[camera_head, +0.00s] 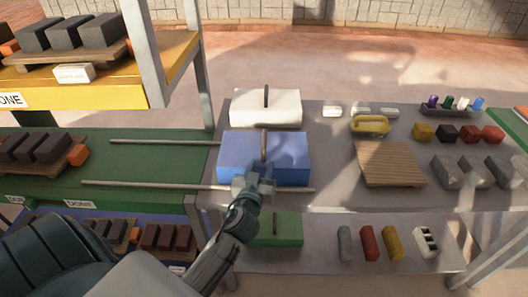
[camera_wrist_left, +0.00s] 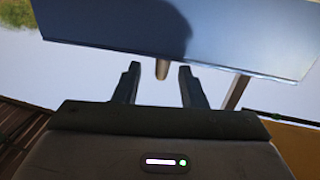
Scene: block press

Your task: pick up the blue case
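The blue case (camera_head: 235,150) is a box with a brown upright handle (camera_head: 264,142) on top, and it sits at the left part of the grey table. My left gripper (camera_head: 259,179) is at the front side of the case in the head view and covers part of it. In the left wrist view the blue case (camera_wrist_left: 240,35) fills the top, partly in shadow. The two fingers of the left gripper (camera_wrist_left: 160,80) stand apart with nothing between them. The brown handle end (camera_wrist_left: 162,69) shows just beyond the gap. My right gripper is in neither view.
A white case (camera_head: 285,107) stands behind the blue one, and a green case (camera_head: 285,230) is on the shelf below. Metal rails (camera_head: 140,186) run left from the table. A wooden board (camera_head: 390,165) and several small blocks lie to the right.

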